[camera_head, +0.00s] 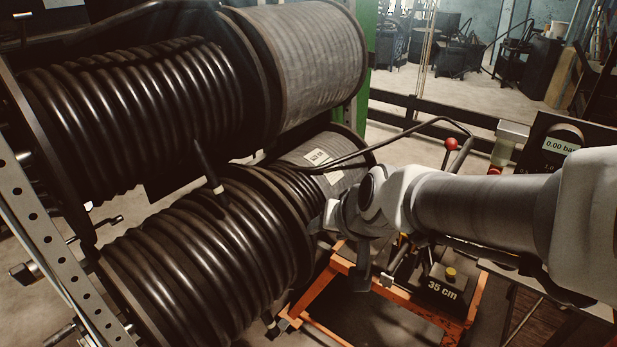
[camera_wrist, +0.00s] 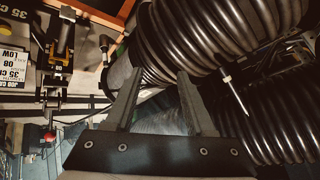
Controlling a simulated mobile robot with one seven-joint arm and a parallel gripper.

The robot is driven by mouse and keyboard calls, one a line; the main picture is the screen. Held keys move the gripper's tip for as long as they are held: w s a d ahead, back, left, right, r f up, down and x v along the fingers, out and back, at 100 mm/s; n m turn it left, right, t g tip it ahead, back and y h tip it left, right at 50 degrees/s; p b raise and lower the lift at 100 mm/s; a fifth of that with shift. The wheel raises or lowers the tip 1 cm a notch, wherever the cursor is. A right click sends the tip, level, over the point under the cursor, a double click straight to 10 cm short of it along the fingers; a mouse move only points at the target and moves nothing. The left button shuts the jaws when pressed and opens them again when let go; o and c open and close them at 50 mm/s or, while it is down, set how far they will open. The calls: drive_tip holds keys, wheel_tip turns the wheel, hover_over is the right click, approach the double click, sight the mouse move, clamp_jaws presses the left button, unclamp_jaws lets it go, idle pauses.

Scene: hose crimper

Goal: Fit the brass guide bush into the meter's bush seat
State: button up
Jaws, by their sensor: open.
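A small brass-yellow round piece (camera_head: 450,274) sits on top of a dark block marked "35 cm" (camera_head: 441,290), on the orange-framed stand at the lower right of the head view. I cannot tell whether this piece is the guide bush or whether the block is the meter, and no bush seat can be made out. My gripper (camera_head: 348,252) is open and appears empty, left of the block and in front of the lower hose reel. In the wrist view the two fingers (camera_wrist: 158,85) stand apart, with hose coils beyond them.
Black hose fills the upper reel (camera_head: 140,100) and the lower reel (camera_head: 210,250). A loose hose end with a pale ferrule (camera_head: 215,187) sticks out between them. A red-knobbed lever (camera_head: 451,144) and a 0.00 bar display (camera_head: 561,146) stand at the right. The orange frame (camera_head: 320,290) is below my gripper.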

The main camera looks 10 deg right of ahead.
drive_tip(key=s+r+n+g, duration=0.1)
drive_tip(key=s+r, duration=0.1)
drive_tip(key=s, duration=0.4)
drive_tip(key=s+d+r+n+g+h, duration=0.1)
drive_tip(key=s+r+n, duration=0.1)
drive_tip(key=s, duration=0.4)
drive_tip(key=shift+s+d+r, duration=0.2)
drive_tip(key=shift+d+r, duration=0.05)
drive_tip(key=shift+r, duration=0.1)
wheel_tip(320, 180, up, 11)
drive_tip(key=p, duration=1.1)
drive_tip(key=shift+r, duration=0.2)
